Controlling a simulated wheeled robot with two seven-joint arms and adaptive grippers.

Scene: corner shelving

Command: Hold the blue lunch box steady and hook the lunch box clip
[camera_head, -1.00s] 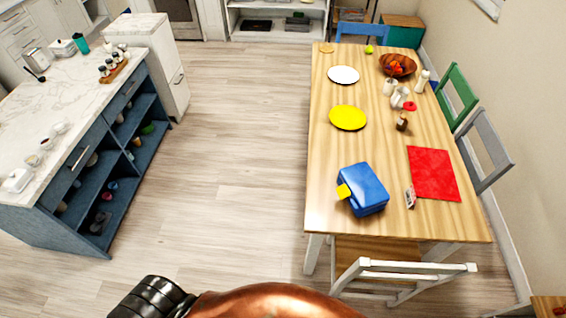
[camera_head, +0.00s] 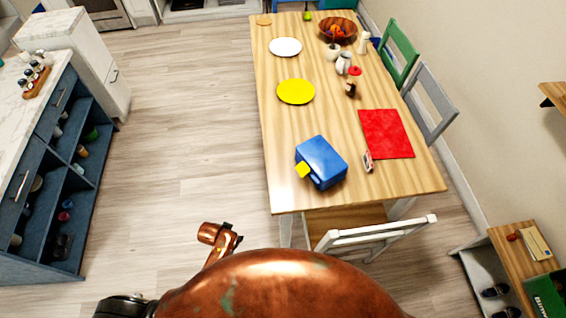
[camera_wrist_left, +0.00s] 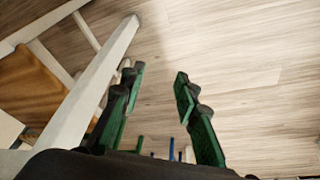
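The blue lunch box (camera_head: 322,160) sits on the near end of the wooden table (camera_head: 290,190) in the head view. A yellow clip (camera_head: 302,170) sticks out at its left side; how it is fastened is too small to tell. My left gripper (camera_wrist_left: 157,88) shows in the left wrist view with its two green and black fingers apart and nothing between them. It is over the floor beside a white chair. In the head view my copper-coloured body covers the bottom middle, and neither gripper can be made out there. My right gripper is not seen.
A white chair (camera_head: 375,232) stands at the table's near end. A red mat (camera_head: 387,134), a small card-like item (camera_head: 368,162) and a yellow plate (camera_head: 296,91) lie near the lunch box. A blue shelf island (camera_head: 55,200) stands left. Wooden floor (camera_head: 190,130) between is clear.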

